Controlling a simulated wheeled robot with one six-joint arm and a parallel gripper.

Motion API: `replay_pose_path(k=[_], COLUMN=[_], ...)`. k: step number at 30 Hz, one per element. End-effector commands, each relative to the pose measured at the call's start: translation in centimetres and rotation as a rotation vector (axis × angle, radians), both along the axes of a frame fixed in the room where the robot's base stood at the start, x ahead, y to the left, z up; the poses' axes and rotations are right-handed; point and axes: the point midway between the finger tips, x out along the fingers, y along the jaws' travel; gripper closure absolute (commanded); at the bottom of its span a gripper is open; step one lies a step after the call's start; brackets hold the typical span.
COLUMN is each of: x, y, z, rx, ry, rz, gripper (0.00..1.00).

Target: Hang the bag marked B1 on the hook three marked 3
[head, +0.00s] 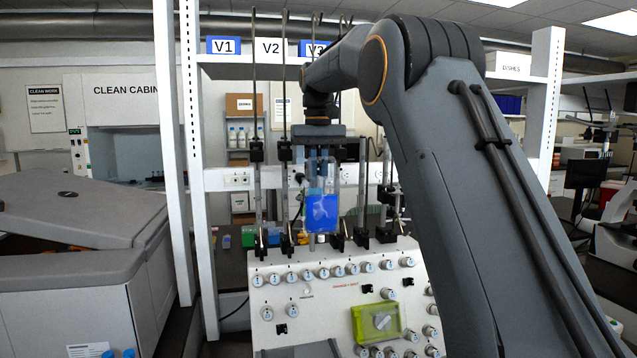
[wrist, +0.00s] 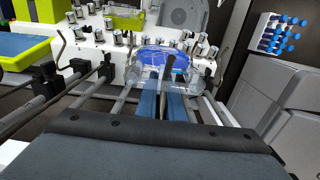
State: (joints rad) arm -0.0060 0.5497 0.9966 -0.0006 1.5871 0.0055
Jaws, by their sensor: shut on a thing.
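A clear bag with blue liquid (head: 322,212) hangs upright below my gripper (head: 322,170), in front of the cell processor's poles. My gripper is shut on the top of the bag. In the wrist view the bag (wrist: 172,60) lies beyond the blue fingers of my gripper (wrist: 166,98). I cannot read a B1 mark on it. The processor's poles (head: 284,130) stand upright behind and beside the bag, with dark hooks and clamps. My arm hides part of the poles on the right. No mark 3 on a hook is readable.
The processor's white panel (head: 275,310) has several knobs and a yellow-green cassette (head: 377,321). Signs V1 (head: 223,45), V2 (head: 271,47) and a partly hidden V3 (head: 314,48) are on the shelf frame. A grey machine (head: 80,230) stands at left. Poles rise close beside the bag.

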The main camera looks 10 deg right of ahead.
Motion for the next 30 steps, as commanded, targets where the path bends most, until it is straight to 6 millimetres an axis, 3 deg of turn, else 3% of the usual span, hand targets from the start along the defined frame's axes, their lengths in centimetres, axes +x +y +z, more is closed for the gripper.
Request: replay_pose_path(k=[11, 12, 15, 21, 25, 30], x=[0.25, 0.25, 0.24, 0.14, 0.09, 0.05], y=[0.01, 0.01, 0.02, 0.02, 0.02, 0.03], z=[-0.72, -0.75, -0.82, -0.90, -0.99, -1.01], rx=[0.000, 0.000, 0.000, 0.000, 0.000, 0.000], ry=[-0.001, -0.001, 0.001, 0.005, 0.008, 0.010], rz=[0.000, 0.000, 0.000, 0.000, 0.000, 0.000], gripper=[1.00, 0.87, 0.71, 0.71, 0.52, 0.52])
